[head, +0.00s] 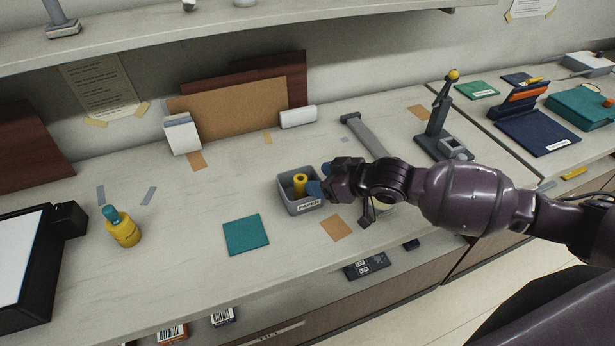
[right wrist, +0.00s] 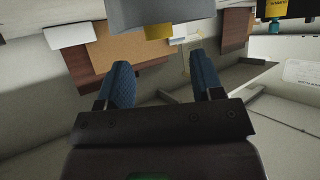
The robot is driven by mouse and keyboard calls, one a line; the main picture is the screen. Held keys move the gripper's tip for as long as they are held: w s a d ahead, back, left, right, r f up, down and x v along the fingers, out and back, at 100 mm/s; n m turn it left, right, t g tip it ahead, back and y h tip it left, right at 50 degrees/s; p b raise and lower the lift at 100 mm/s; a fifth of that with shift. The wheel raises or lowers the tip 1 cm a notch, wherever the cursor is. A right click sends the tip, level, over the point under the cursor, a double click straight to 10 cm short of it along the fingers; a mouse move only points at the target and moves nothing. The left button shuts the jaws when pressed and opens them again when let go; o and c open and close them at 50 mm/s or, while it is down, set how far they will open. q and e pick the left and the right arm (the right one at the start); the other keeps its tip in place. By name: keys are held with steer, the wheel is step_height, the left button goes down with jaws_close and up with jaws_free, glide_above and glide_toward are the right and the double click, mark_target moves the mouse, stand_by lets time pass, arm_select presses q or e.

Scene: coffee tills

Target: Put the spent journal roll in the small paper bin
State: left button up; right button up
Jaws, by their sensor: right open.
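The spent journal roll (head: 300,182) is a small yellow cylinder with a dark hole in its top. It stands inside the small grey paper bin (head: 302,208), which has a PAPER label on its front, and its top shows above the rim. My right gripper (head: 321,179) has blue fingertips and is at the bin's right side. In the right wrist view its fingers are apart with nothing between them. The grey bin (right wrist: 160,12) and the yellow roll (right wrist: 158,32) show beyond the fingertips there. My left gripper is not in view.
A yellow bottle with a teal cap (head: 122,230) stands at the left. A grey bar (head: 364,137) and a dark stand (head: 437,130) are behind my arm. The counter between bottle and bin is mostly clear.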

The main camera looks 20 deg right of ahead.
steer(key=shift+v, duration=2.6)
steer(key=shift+m+h, duration=0.4)
steer(key=shift+h, duration=0.3)
steer(key=s+a+f, duration=0.2)
steer(key=s, duration=0.1)
steer(key=s+a+f, duration=0.1)
steer(key=s, duration=0.1)
steer(key=shift+a+f, duration=0.1)
steer(key=shift+f, duration=0.05)
steer(key=s, duration=0.1)
steer(key=s+f+m+h, duration=0.1)
steer(key=s, duration=0.1)
steer(key=shift+s+a+f+g, duration=0.1)
steer(key=shift+s+f+g, duration=0.1)
steer(key=shift+s+g, duration=0.1)
steer(key=s+d+f+m+g+h, duration=0.2)
steer(key=s+d+m+g+h, duration=0.15)
steer(key=s, duration=0.55)
steer(key=s+d+f+m+g+h, duration=0.1)
steer(key=s+d+m+g+h, duration=0.2)
steer(key=s, duration=0.5)
steer(key=w+d+f+n+t+y, duration=0.1)
steer(key=w+f+t, duration=0.6)
steer(key=f+t, duration=0.2)
steer(key=shift+f+n, duration=0.35)
steer(key=shift+f, duration=0.55)
